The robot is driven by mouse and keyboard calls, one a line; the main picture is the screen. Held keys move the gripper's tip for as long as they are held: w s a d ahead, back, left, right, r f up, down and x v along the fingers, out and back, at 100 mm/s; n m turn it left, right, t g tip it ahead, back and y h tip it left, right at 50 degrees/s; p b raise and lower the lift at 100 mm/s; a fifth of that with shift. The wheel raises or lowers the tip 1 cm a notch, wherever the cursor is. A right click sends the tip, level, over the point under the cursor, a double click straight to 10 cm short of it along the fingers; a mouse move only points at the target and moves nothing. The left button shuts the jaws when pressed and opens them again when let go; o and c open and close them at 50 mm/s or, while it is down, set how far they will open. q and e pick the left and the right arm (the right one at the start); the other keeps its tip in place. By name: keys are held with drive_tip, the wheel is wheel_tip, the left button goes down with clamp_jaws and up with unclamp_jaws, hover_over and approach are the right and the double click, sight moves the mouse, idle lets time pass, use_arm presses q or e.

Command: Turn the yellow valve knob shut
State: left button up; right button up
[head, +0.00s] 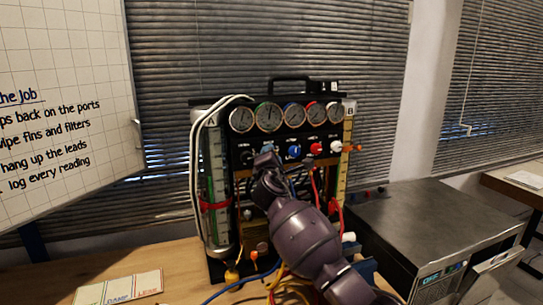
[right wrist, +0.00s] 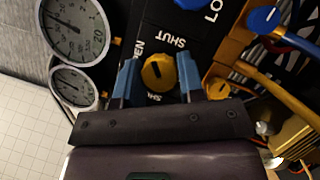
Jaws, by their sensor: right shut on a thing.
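The yellow valve knob (right wrist: 158,72) sits on the black panel between the two blue fingers of my right gripper (right wrist: 157,80) in the right wrist view. The gripper is shut on it. Part of an open label and the word SHUT are printed beside the knob; which way its mark points is hard to tell. In the head view my right gripper (head: 267,158) is at the panel of the gauge rig (head: 263,104), below the gauges, and hides the yellow knob. My left gripper is in neither view.
A row of round gauges (head: 268,116) runs above a blue knob (head: 293,151), a red knob (head: 316,148) and other knobs. Coloured hoses hang around my arm. A grey metal box (head: 425,225) stands at right. A card (head: 118,289) lies on the table at left.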

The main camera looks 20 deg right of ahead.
drive_tip(key=m+g+p, duration=0.1)
drive_tip(key=m+g, duration=0.1)
drive_tip(key=m, duration=0.2)
drive_tip(key=shift+r+m+p, duration=0.15)
drive_tip(key=shift+m+p, duration=0.15)
drive_tip(key=shift+m, duration=0.1)
drive_tip(key=shift+m+g+p, duration=0.4)
drive_tip(key=shift+m+p, duration=0.2)
drive_tip(key=shift+m, duration=0.7)
drive_tip(key=o, duration=0.9)
drive_tip(key=shift+s+a, duration=0.1)
drive_tip(key=b+v, duration=0.1)
drive_tip(key=v, duration=0.9)
drive_tip(key=shift+s+r+b, duration=0.1)
drive_tip(key=shift+s+b, duration=0.2)
drive_tip(key=shift+s, duration=0.05)
